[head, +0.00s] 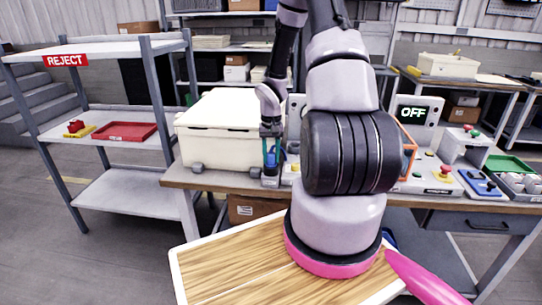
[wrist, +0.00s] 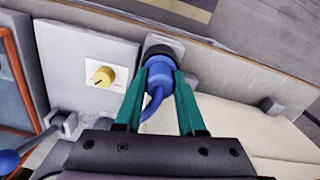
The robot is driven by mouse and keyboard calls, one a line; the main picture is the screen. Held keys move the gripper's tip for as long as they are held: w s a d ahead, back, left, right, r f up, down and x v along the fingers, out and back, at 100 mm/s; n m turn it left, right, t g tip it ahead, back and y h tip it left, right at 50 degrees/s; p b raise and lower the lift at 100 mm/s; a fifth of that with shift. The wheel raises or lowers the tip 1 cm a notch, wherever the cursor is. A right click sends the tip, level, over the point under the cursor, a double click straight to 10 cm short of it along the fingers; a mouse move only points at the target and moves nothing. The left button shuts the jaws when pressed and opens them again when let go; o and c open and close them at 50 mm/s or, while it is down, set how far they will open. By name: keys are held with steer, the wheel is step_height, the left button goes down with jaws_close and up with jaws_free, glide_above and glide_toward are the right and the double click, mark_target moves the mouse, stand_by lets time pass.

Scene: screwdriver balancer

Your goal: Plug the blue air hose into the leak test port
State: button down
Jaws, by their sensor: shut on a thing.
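My gripper (wrist: 161,78) is shut on the blue connector (wrist: 158,72) of the air hose, with one green finger on each side. The blue hose (wrist: 153,104) curves down from the connector between the fingers. The connector's far end meets a dark round port (wrist: 160,50) on a small grey block. The wrist view does not show how deep it sits. In the head view my gripper (head: 271,148) points down at the left of the bench, above the grey block (head: 270,180). The connector there is small and partly hidden by the fingers.
A large cream box (head: 222,135) stands close to the left of the port. A panel with a yellow knob (wrist: 103,76) is beside it. A display (head: 412,112) reading OFF and a red button station (head: 442,172) stand to the right. A REJECT shelf (head: 110,115) is at left.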

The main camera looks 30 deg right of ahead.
steer(key=shift+c, duration=2.1)
jaws_free()
step_height(320, 180, up, 11)
steer(key=shift+f, duration=0.1)
step_height(320, 180, up, 18)
steer(key=t, duration=0.3)
glide_above(271, 153)
steer(key=s+a, duration=0.6)
steer(key=s+a+r+t+y, duration=0.1)
steer(key=s+a+r+t, duration=0.1)
steer(key=s+r, duration=0.3)
steer(key=s+a+r+t+y, duration=0.1)
steer(key=s+a+r+t, duration=0.1)
steer(key=s+a+r, duration=0.3)
steer(key=s+r, duration=0.1)
steer(key=s, duration=0.2)
steer(key=shift+s+a+r, duration=0.25)
steer(key=shift+s, duration=0.1)
